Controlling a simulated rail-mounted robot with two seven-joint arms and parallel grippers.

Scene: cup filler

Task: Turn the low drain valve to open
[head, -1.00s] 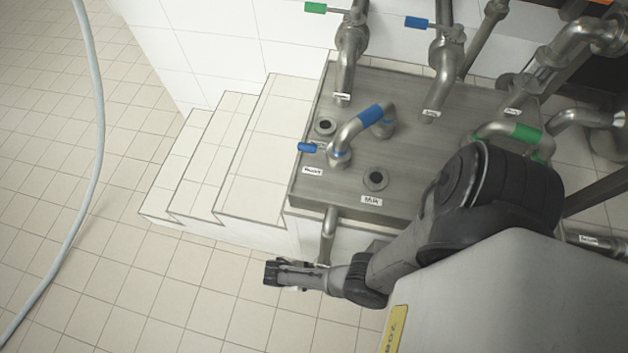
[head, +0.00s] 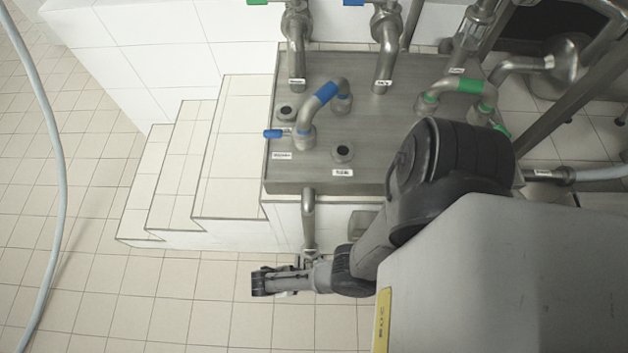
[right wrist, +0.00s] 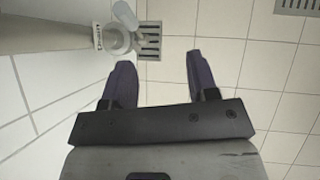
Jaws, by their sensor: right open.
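A bent steel drain pipe (head: 308,220) comes out of the front of the steel tank and runs down behind my right arm. Its lower end and any valve there are hidden in the head view. In the right wrist view a pipe end (right wrist: 50,38) with a labelled collar comes in from the upper left, with a pale, lever-like piece (right wrist: 124,15) beside it. I cannot tell how that piece is turned. My right gripper (head: 262,282) is low in front of the tank. In the right wrist view its fingers (right wrist: 159,65) are apart and empty, below and right of the pipe end.
A hose (head: 55,170) hangs at far left. The tiled floor in front is clear.

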